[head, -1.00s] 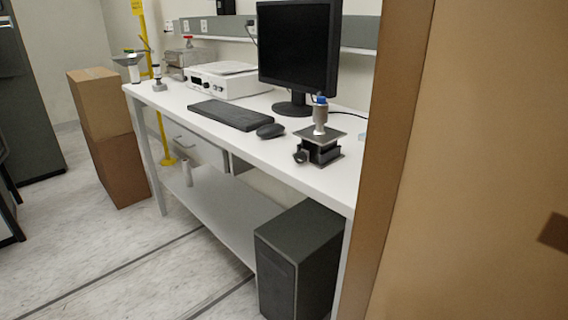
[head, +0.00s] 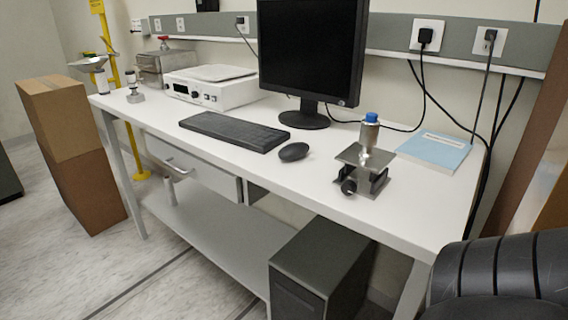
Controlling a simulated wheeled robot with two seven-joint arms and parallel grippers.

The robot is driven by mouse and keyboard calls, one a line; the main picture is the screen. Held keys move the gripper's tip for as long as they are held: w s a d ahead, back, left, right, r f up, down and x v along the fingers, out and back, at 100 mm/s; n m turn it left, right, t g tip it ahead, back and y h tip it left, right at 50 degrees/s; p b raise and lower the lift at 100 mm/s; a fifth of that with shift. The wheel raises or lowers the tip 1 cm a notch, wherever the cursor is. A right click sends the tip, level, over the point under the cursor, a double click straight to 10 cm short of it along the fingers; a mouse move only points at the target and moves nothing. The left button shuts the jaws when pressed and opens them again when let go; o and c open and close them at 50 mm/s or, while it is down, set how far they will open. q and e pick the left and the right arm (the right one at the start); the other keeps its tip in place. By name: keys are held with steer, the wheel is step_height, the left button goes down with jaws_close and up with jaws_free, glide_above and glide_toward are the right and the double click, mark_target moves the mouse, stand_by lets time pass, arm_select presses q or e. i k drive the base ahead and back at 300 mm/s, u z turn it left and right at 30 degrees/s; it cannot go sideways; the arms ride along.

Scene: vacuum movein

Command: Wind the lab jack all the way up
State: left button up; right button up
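The lab jack (head: 362,171) stands on the white bench (head: 240,155), right of the mouse. It is a small dark metal jack with a flat top plate and looks low. Its dark round knob (head: 348,187) faces the front edge of the bench. A grey metal cylinder with a blue cap (head: 370,130) stands upright on the top plate. Neither of my grippers is in view.
A mouse (head: 293,152), keyboard (head: 234,131) and monitor (head: 311,55) stand left of the jack. A blue book (head: 434,151) lies to its right. A black computer case (head: 322,265) stands below. Cardboard boxes (head: 65,120) are at the left. The bench front near the jack is clear.

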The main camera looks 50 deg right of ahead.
mark_target(349, 187)
steer(key=i, duration=2.25)
steer(key=z, duration=4.1)
